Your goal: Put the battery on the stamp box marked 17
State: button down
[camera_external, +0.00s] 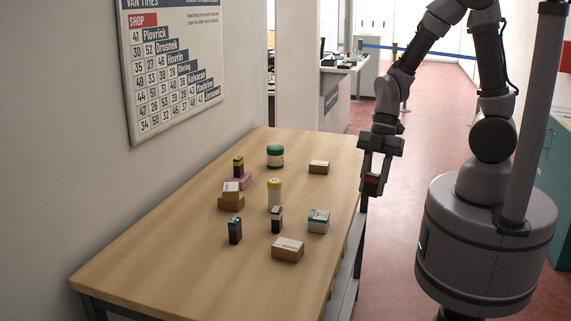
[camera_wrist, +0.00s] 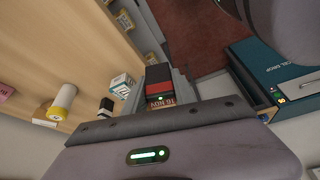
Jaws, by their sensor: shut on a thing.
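My gripper (camera_external: 372,178) is beyond the table's right edge, shut on a small red and black block (camera_external: 373,181). In the wrist view this block (camera_wrist: 160,88) shows lettering that looks like "16 NOV". I cannot tell which item is the battery. A white and teal box (camera_external: 318,222) also shows in the wrist view (camera_wrist: 122,88). No mark 17 is readable.
A yellow-lidded jar (camera_external: 274,195), a green-lidded tub (camera_external: 275,156) and brown cartons (camera_external: 288,250) stand on the wooden table (camera_external: 180,270). The table's near left part is bare. A teal parcel-drop cabinet (camera_wrist: 275,75) stands at the right in the wrist view.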

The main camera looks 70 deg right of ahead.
jog(key=s+a+r+n+g, duration=0.1)
jog(key=s+a+n, duration=0.1)
jog(key=s+n, duration=0.1)
send_over(318, 217)
jog(key=d, duration=0.1)
jog(key=shift+d+f, duration=0.1)
jog(key=shift+f, duration=0.7)
notch_tip(318, 217, down, 4)
jog(key=shift+r+b, duration=0.2)
jog(key=shift+b, duration=0.5)
jog(key=c, duration=1)
grip_release()
